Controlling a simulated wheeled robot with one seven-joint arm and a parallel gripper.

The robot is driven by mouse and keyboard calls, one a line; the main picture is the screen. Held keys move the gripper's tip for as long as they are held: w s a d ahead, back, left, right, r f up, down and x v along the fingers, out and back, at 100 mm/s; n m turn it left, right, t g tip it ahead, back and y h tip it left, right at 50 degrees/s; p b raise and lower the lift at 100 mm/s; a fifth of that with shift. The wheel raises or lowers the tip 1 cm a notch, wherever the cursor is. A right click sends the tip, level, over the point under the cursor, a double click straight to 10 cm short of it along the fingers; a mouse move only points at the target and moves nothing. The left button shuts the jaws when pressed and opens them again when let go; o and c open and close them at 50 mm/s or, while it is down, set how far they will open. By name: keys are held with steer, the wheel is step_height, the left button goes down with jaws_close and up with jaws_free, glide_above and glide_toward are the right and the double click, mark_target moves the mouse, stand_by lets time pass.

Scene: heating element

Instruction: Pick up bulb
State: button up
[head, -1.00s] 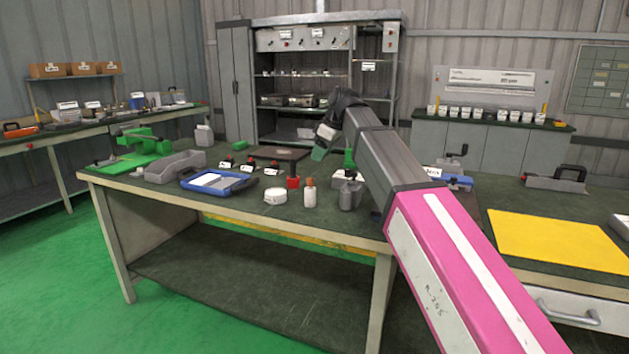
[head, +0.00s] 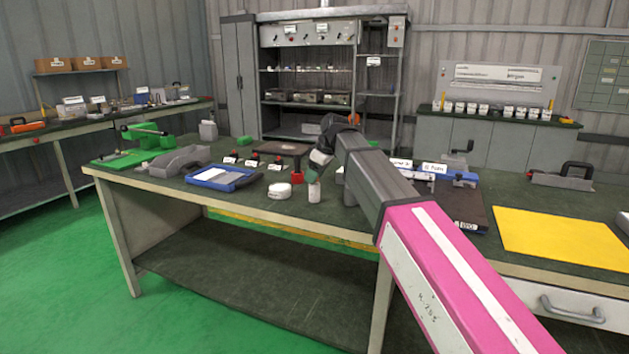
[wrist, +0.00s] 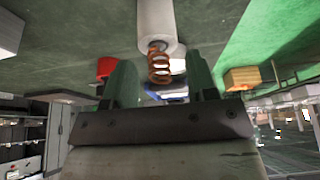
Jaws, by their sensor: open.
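The likely bulb is a small white cylinder with a coiled copper end. It stands upright near the front edge of the workbench, where its white body (head: 314,191) shows below my gripper (head: 317,172). In the wrist view the bulb (wrist: 157,25) is at the top centre, its copper coil reaching between the two green fingers. My gripper (wrist: 161,82) is open, one finger to each side of the coil. I cannot tell whether either finger touches it. In the head view my gripper hides the coil.
A round white item (head: 279,190) and a red item (head: 297,174) stand close by on the left. Farther left are a blue tray (head: 222,179) and a green clamp (head: 140,140). A yellow mat (head: 565,238) lies to the right.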

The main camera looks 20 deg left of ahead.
steer(key=shift+a+f, duration=0.1)
steer(key=shift+f, duration=0.15)
steer(key=shift+c, duration=0.3)
jaws_close()
steer(key=shift+r, duration=0.2)
